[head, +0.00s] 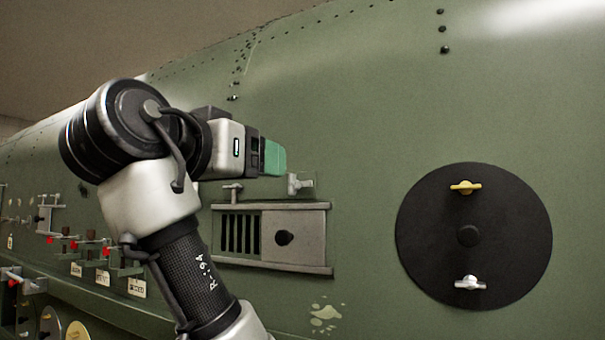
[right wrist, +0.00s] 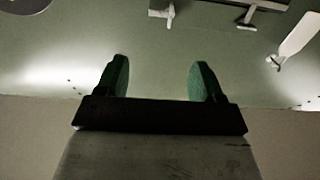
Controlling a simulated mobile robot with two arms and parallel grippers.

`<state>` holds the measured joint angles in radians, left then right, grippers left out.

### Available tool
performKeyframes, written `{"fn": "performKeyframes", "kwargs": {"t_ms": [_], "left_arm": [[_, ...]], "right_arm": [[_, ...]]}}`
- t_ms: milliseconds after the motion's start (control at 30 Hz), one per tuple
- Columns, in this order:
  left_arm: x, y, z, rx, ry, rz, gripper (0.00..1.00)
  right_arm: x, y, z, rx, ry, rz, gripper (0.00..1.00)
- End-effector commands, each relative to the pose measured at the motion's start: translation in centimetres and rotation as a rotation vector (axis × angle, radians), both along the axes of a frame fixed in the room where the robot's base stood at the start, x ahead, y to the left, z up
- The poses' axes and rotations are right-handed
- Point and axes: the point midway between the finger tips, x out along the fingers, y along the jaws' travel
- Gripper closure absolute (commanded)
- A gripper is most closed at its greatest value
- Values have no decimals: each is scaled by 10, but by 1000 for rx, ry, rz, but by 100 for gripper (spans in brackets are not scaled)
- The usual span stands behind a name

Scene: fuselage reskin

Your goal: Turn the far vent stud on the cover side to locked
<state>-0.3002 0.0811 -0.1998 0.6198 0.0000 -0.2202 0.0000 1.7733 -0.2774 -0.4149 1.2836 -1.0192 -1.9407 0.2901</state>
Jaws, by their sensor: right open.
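The vent (head: 322,238) is a grey framed panel with dark slots and a black knob on its sliding cover. Above its top rail are two pale studs: one at the right (head: 300,184), near the black disc, and one at the left (head: 233,188). Both also show at the top of the right wrist view, the first in the middle (right wrist: 161,13) and the other further right (right wrist: 247,18). My right gripper (head: 274,158), with green fingertips, is just up and left of the right stud. In the right wrist view its fingers (right wrist: 158,80) are apart and empty. My left gripper is not in view.
A black round disc (head: 428,235) with a yellow wing stud (head: 465,187) and a white wing stud (head: 470,282) is at the right. Red-tipped clamps (head: 125,252) and labels line the hull at the left. The hull between vent and disc is clear.

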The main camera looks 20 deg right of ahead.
Motion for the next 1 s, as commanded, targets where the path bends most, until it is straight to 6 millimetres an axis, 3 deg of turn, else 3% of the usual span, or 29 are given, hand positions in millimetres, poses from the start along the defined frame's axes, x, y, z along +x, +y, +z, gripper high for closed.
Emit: {"fn": "performKeyframes", "kwargs": {"t_ms": [267, 600, 1000], "left_arm": [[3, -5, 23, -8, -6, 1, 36], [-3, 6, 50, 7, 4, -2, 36], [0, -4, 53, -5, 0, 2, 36]], "right_arm": [[24, -32, 5, 0, 3, -7, 32], [59, -77, 4, 1, 2, -7, 32], [66, -85, 0, 0, 1, -3, 32]]}}
